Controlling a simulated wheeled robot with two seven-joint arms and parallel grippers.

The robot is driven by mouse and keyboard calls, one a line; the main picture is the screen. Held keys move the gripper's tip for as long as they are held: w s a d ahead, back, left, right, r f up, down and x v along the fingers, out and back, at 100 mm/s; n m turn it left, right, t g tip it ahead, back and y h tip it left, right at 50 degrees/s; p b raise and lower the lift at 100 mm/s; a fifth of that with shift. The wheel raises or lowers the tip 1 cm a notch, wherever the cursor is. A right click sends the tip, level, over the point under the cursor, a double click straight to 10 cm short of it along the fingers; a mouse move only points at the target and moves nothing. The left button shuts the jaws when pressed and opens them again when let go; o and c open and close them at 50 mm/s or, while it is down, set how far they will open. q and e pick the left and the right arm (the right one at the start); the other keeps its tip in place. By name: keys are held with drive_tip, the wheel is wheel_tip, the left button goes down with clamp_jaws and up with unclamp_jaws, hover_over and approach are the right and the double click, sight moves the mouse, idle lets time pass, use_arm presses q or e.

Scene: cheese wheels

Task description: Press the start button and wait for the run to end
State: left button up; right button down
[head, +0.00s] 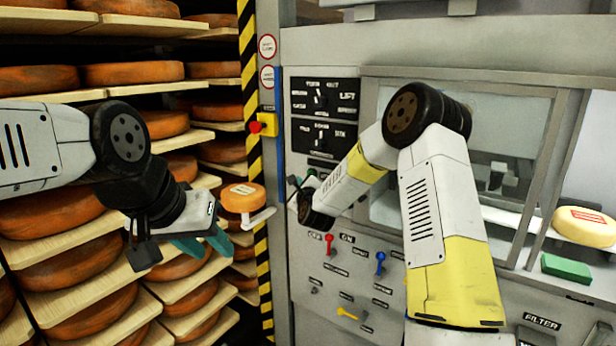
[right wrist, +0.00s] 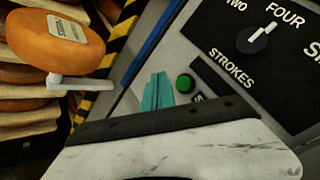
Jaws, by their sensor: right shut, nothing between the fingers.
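The round green button (right wrist: 185,83) shows in the right wrist view on the grey panel, below the STROKES dial (right wrist: 257,40). A label beside it is mostly hidden, with only an "S" readable. My right gripper (right wrist: 157,92) is shut and empty, its teal fingers together just left of the button in that view. I cannot tell whether they touch the panel. In the head view my right wrist hides most of that spot. My left gripper (head: 208,245) is open and empty, in front of the cheese shelves.
Shelves of orange cheese wheels (head: 135,73) fill the left. An orange cheese (head: 242,197) sits on a white arm by the striped post (head: 251,90). A red emergency button (head: 256,126), coloured levers (head: 380,262) and a window stand near. A pale cheese (head: 585,227) and green block (head: 566,267) are right.

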drive_tip(key=shift+w+d, duration=0.55)
drive_tip(key=shift+w, duration=0.15)
drive_tip(key=shift+w+d, duration=0.5)
drive_tip(key=shift+w, duration=0.2)
drive_tip(key=shift+w+d, duration=0.1)
idle(1.0)
drive_tip(key=shift+w+d, duration=0.1)
drive_tip(key=shift+w, duration=0.15)
